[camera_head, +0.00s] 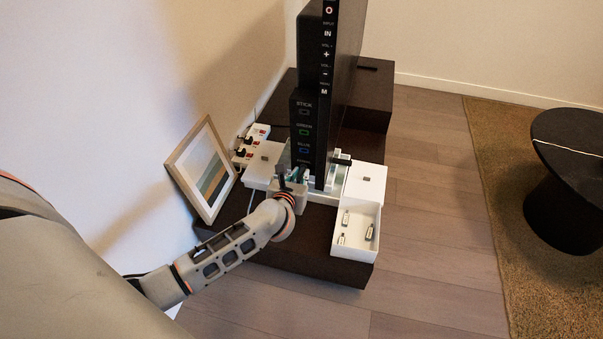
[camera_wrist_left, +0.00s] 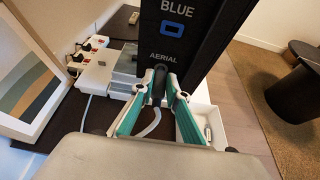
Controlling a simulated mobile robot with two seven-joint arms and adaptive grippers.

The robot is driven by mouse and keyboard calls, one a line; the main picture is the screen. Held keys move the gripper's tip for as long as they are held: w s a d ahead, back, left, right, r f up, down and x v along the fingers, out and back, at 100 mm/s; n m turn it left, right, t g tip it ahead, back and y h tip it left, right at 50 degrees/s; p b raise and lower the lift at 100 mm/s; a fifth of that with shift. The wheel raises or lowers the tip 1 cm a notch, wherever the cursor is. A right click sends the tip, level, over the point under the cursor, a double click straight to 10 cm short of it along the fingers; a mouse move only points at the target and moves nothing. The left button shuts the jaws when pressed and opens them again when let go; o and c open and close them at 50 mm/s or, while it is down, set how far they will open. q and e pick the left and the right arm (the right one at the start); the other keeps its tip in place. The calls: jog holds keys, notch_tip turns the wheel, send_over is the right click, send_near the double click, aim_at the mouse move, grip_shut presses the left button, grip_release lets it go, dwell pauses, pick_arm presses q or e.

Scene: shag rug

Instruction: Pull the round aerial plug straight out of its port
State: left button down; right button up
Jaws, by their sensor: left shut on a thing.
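The dark round aerial plug (camera_wrist_left: 159,84) sits at the lower edge of the black side panel (camera_wrist_left: 188,30), just below the AERIAL label. A pale cable (camera_wrist_left: 151,127) hangs from it. My left gripper (camera_wrist_left: 160,90) is shut on the plug, with one teal-lined finger on each side. In the head view my left gripper (camera_head: 300,174) reaches up to the bottom of the panel (camera_head: 303,125). The port opening is hidden behind the plug and fingertips, so I cannot tell how deep the plug sits. My right gripper is not in view.
A picture frame (camera_head: 203,170) leans on the wall left of the arm. A white power strip (camera_head: 251,146) with plugs lies behind it. A white tray (camera_head: 372,246) with several small metal parts is at the right of the dark cabinet (camera_head: 320,262). Floor right of it is clear.

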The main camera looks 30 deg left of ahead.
pick_arm(q)
jog(key=shift+s+d, duration=0.1)
jog(key=shift+s, duration=0.2)
jog(key=shift+s+d+f, duration=0.1)
jog(key=shift+s, duration=0.2)
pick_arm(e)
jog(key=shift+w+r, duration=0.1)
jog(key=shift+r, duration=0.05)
pick_arm(q)
jog(key=shift+s+d+f+p, duration=0.1)
jog(key=shift+s+d+p, duration=0.1)
jog(key=shift+s, duration=0.45)
jog(key=shift+s+d+p, duration=0.1)
jog(key=shift+s+d, duration=0.05)
jog(key=shift+s, duration=0.5)
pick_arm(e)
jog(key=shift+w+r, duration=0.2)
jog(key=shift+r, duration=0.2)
pick_arm(q)
jog(key=shift+s+d, duration=0.1)
jog(key=shift+s, duration=0.2)
jog(key=shift+s, duration=0.15)
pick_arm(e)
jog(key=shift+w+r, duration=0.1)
